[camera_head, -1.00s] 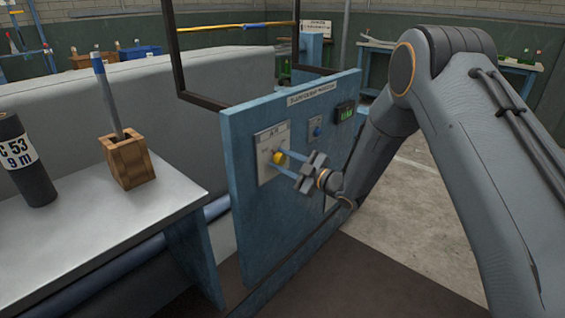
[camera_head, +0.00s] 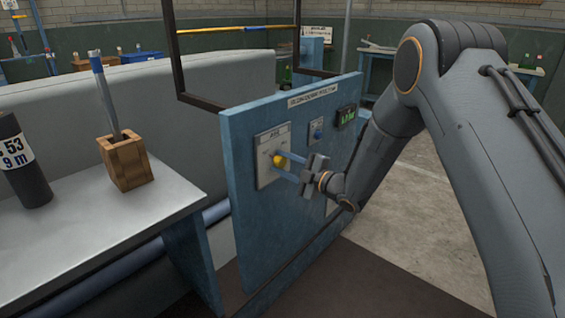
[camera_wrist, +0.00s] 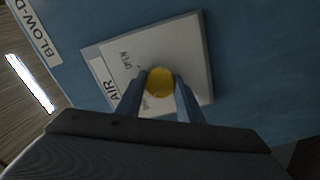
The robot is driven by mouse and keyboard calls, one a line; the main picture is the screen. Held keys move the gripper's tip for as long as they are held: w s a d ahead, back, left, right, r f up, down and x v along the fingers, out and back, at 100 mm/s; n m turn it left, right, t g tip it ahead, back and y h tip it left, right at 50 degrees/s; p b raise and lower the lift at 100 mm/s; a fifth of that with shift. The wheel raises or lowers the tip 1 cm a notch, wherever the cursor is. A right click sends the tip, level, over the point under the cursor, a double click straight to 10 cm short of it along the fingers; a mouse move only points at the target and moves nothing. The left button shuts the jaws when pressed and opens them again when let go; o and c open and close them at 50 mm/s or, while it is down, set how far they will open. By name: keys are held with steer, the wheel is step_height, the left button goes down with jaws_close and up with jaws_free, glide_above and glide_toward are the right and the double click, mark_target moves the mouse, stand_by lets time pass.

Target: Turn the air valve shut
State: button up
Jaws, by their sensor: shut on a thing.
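The air valve is a yellow knob (camera_head: 280,160) on a pale plate (camera_head: 264,176) marked AIR, fixed to a blue upright panel (camera_head: 243,230). In the wrist view the yellow knob (camera_wrist: 160,82) sits between my two blue fingers, and the plate (camera_wrist: 195,40) carries the word OPEN at its upper left. Other lettering on the plate is partly hidden by a finger. My gripper (camera_head: 283,163) reaches in from the right and is shut on the knob. It also shows in the wrist view (camera_wrist: 161,86).
A blue knob (camera_head: 318,134) and a small display with green digits (camera_head: 346,117) are on the same panel, to the right. A bench (camera_head: 80,230) at left bears a wooden block with a blue-topped stick (camera_head: 124,163) and a dark cylinder (camera_head: 22,165). A dark frame rises above the panel.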

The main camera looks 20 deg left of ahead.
steer(key=shift+w+r, duration=0.1)
steer(key=o, duration=1.1)
steer(key=shift+c, duration=0.2)
steer(key=shift+d, duration=0.1)
steer(key=v, duration=0.7)
steer(key=shift+s+d, duration=0.2)
steer(key=shift+d, duration=0.1)
